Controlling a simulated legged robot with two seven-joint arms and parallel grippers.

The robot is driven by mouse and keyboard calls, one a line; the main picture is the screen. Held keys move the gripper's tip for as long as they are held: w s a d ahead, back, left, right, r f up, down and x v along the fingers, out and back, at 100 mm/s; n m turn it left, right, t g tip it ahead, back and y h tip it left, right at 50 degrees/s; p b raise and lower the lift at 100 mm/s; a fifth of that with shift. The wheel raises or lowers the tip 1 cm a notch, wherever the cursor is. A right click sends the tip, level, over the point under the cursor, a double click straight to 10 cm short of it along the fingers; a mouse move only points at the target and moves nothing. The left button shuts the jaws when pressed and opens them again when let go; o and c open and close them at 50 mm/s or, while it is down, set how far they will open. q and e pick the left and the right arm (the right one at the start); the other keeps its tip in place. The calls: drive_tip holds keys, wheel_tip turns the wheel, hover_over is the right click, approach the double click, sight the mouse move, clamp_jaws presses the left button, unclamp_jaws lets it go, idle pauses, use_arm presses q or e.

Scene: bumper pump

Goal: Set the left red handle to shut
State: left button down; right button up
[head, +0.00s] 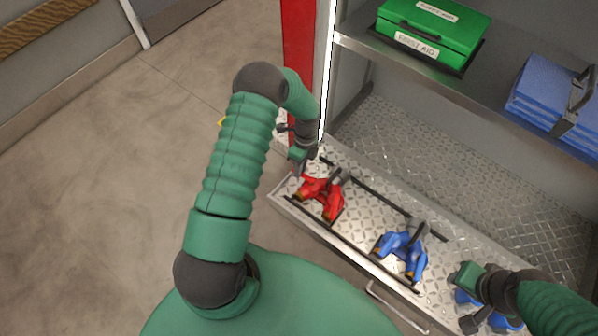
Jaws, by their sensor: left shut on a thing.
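A red valve fitting (326,201) sits at the left end of the metal diamond-plate bumper. My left gripper (299,150) reaches down from above, at the upper left of this fitting. It is shut on the left red handle, which is mostly hidden by the gripper; only a small bit of red shows below it. The handle's exact angle cannot be told. My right gripper (468,299) is at the lower right, its fingers apart over blue parts (500,320) at the picture's lower edge.
A blue valve fitting (403,256) with a grey lever stands between the grippers. Dark rails run along the bumper (283,198). Above is a shelf (385,52) with a green first aid box (433,31) and folded blue cloth (545,95). A red post (298,45) stands behind my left gripper.

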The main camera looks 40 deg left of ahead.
use_arm(q)
drive_tip(key=shift+w+a+r+m, duration=0.1)
drive_tip(key=shift+w+a+m, duration=0.2)
drive_tip(key=shift+m, duration=0.2)
drive_tip(key=shift+w, duration=0.15)
drive_tip(key=c, duration=1.4)
unclamp_jaws()
drive_tip(key=shift+c, duration=0.2)
drive_tip(key=shift+o, duration=0.5)
drive_tip(key=shift+d, duration=0.1)
drive_tip(key=b+v, duration=0.1)
drive_tip(key=v, duration=1.5)
drive_tip(key=shift+r, duration=0.35)
drive_tip(key=shift+d, duration=0.1)
